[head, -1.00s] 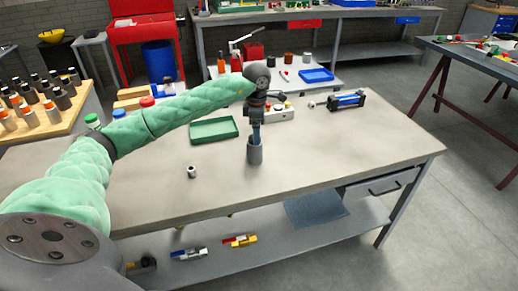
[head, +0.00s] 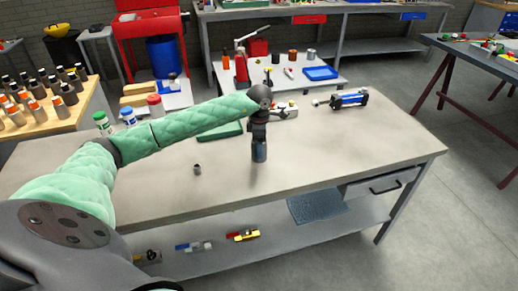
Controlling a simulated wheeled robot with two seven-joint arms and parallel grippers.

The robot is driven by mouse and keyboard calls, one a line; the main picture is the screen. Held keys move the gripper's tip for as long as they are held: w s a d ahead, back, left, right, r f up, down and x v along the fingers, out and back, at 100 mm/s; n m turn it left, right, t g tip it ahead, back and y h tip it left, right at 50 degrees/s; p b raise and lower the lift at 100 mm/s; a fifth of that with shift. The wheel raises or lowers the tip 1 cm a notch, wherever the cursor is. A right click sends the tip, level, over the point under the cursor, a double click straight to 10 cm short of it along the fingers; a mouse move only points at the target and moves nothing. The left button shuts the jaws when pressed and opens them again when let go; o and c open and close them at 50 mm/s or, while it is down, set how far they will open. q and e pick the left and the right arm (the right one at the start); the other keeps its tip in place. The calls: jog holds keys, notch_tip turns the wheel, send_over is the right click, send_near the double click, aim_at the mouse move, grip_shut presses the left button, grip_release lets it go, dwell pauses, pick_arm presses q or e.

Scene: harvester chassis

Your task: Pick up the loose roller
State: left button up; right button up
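A grey upright cylinder (head: 260,157) stands on the near middle of the workbench in the head view. A small short metallic cylinder (head: 197,168) stands to its left, apart from it. I cannot tell for certain which of the two is the loose roller. My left gripper (head: 259,146) points straight down at the grey upright cylinder and covers its upper part. Its fingers are dark and small, and whether they grip the cylinder cannot be made out. My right gripper is out of view.
The workbench (head: 345,160) is clear to the right. A green tray (head: 222,130) lies partly behind my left arm. A blue and black device (head: 348,99) lies at the back right. White, blue and red-capped bottles (head: 128,117) stand at the back left. Parts lie on the lower shelf (head: 280,230).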

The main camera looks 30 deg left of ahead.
pick_arm(q)
jog(key=shift+f, duration=0.15)
jog(key=shift+c, duration=0.5)
jog(key=c, duration=1.1)
jog(key=shift+c, duration=1.2)
jog(key=shift+r, duration=0.2)
